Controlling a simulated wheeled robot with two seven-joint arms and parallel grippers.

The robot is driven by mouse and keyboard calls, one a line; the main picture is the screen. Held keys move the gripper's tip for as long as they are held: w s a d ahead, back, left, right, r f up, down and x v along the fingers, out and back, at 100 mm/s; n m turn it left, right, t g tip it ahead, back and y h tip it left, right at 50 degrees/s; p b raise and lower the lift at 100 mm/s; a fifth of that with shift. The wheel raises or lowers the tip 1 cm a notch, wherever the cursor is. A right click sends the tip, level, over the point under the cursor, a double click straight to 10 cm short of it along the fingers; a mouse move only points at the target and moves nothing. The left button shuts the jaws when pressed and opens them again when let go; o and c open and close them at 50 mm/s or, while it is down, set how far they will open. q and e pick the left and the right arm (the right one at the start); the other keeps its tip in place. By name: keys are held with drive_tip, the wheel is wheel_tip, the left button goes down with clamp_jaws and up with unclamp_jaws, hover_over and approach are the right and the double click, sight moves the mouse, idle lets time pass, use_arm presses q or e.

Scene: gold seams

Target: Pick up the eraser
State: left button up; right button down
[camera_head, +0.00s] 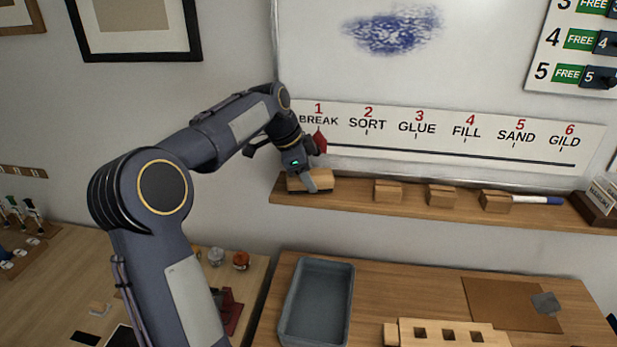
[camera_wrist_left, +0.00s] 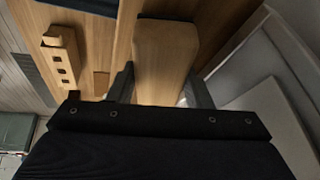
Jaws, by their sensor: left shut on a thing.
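The eraser (camera_head: 322,183) is a block with a light wooden top, at the left end of the wooden shelf under the whiteboard. My left gripper (camera_head: 311,181) is over it with its fingers down, shut on it. In the left wrist view the eraser (camera_wrist_left: 163,58) lies between the two fingers (camera_wrist_left: 158,88). I cannot tell whether the eraser still touches the shelf (camera_head: 350,195). My right gripper is not in view.
Wooden blocks (camera_head: 388,191) stand further right on the shelf, with a blue-and-white marker (camera_head: 537,200). The whiteboard (camera_head: 480,60) with a step strip is behind. Below are a grey tray (camera_head: 342,309) and a slotted wooden block (camera_head: 455,336) on a table.

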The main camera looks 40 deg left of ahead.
sight(315, 173)
use_arm(q)
wheel_tip(315, 173, up, 4)
drive_tip(key=shift+f, duration=0.25)
drive_tip(key=s+d+b, duration=0.3)
drive_tip(key=s+d, duration=0.1)
drive_tip(key=s, duration=0.4)
drive_tip(key=s+d+b, duration=0.4)
drive_tip(key=s, duration=0.3)
drive_tip(key=shift+s+d, duration=0.35)
drive_tip(key=shift+s, duration=0.05)
drive_tip(key=shift+f, duration=0.1)
